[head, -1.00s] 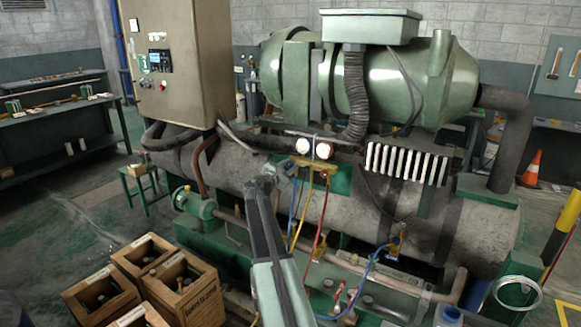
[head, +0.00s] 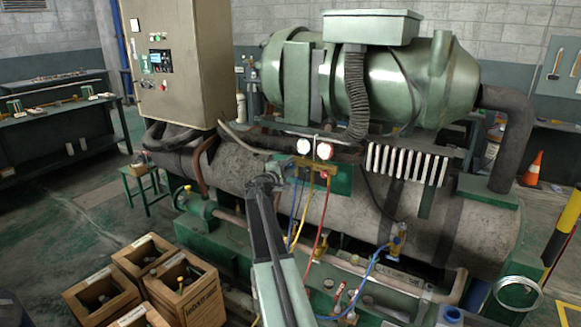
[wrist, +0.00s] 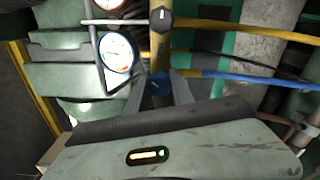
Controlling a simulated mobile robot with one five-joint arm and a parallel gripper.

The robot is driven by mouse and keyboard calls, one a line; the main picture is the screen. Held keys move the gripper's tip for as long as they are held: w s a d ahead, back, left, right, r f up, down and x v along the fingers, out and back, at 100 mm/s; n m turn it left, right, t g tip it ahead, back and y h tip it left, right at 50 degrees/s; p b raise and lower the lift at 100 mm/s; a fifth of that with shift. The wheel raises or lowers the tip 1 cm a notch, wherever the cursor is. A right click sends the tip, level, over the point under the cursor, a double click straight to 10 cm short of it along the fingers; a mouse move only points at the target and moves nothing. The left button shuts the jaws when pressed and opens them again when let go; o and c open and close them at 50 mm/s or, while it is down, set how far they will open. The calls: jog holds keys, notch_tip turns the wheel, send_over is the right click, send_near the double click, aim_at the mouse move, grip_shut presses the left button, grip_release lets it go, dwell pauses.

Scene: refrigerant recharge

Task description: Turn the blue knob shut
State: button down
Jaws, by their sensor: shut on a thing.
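The blue knob (wrist: 155,88) shows in the wrist view at the end of the brass manifold (wrist: 160,50), between my gripper's two grey fingers. My gripper (wrist: 158,92) is shut on it. The fingers hide part of the knob, and its exact turn angle is hard to read. In the head view my gripper (head: 270,182) is at the left end of the manifold (head: 306,162), below the gauges. The blue knob is hard to make out there.
A blue-rimmed gauge (wrist: 117,52) sits close beside the fingers in the wrist view. A black knob (wrist: 161,19) is farther along the manifold. Yellow (head: 300,215), red (head: 321,225) and blue hoses hang below it. Wooden crates (head: 185,290) stand at lower left.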

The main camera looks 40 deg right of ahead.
jog(key=m, duration=0.5)
jog(key=shift+m, duration=0.3)
jog(key=m, duration=0.4)
jog(key=shift+m, duration=0.4)
jog(key=shift+s, duration=0.1)
jog(key=c, duration=1.1)
grip_release()
jog(key=shift+r, duration=0.1)
jog(key=v, duration=0.7)
jog(key=shift+a, duration=0.4)
